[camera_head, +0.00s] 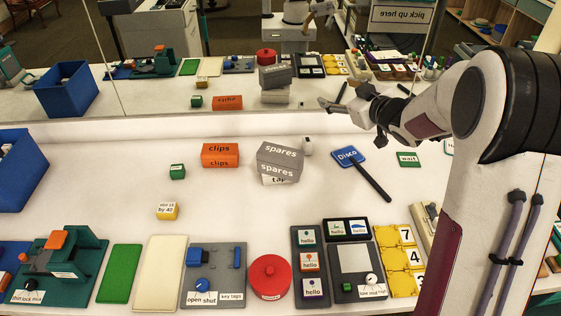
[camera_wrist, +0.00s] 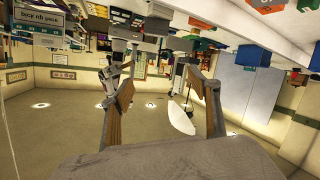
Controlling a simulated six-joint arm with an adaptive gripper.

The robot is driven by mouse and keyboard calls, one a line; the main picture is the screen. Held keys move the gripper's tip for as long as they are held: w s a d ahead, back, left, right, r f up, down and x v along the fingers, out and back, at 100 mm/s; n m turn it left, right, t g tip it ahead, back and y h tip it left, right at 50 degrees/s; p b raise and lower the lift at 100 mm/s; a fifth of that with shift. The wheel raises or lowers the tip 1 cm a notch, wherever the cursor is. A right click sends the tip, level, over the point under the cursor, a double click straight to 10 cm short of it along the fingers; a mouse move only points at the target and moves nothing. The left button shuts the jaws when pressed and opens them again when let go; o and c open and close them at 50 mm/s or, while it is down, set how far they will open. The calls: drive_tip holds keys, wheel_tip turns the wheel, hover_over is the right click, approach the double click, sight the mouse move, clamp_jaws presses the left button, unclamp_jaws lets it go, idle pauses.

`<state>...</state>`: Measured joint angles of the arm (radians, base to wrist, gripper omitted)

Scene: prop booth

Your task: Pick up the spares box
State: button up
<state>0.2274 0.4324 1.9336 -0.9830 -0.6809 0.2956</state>
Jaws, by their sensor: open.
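The spares box (camera_head: 278,158) is grey, with "spares" on its top and front. It sits a little askew on a white box (camera_head: 280,179) whose label is partly covered and starts "ta". My gripper (camera_head: 350,121) is open and empty, up and to the right of the spares box and apart from it. In the wrist view my gripper's (camera_wrist: 158,72) two fingers stand wide apart with nothing between them. I cannot make out the spares box in that view.
An orange clips box (camera_head: 220,155) stands left of the spares box, and a small white item (camera_head: 307,146) close behind its right. A blue Disco paddle (camera_head: 348,157) lies to the right. A mirror (camera_head: 150,100) lines the back. Several panels and trays fill the front.

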drive_tip(key=a+f+n+g+y, duration=0.25)
drive_tip(key=a+f+y, duration=0.2)
drive_tip(key=f, duration=0.45)
drive_tip(key=n+g+y, duration=0.2)
drive_tip(key=g+y, duration=0.1)
drive_tip(key=y, duration=0.3)
approach(283, 152)
drive_tip(key=w+a, duration=0.1)
drive_tip(key=shift+s+a+f+n+g+y, duration=0.15)
drive_tip(key=shift+a+f+n+g+y, duration=0.3)
drive_tip(key=shift+a+g+y, duration=0.15)
drive_tip(key=shift+a, duration=0.1)
drive_tip(key=shift+x, duration=1.15)
drive_tip(key=shift+w+x, duration=0.25)
drive_tip(key=shift+x, duration=1.05)
drive_tip(key=shift+w+x, duration=0.25)
drive_tip(key=shift+x, duration=1.05)
drive_tip(key=shift+f, duration=0.1)
drive_tip(key=c, duration=1.4)
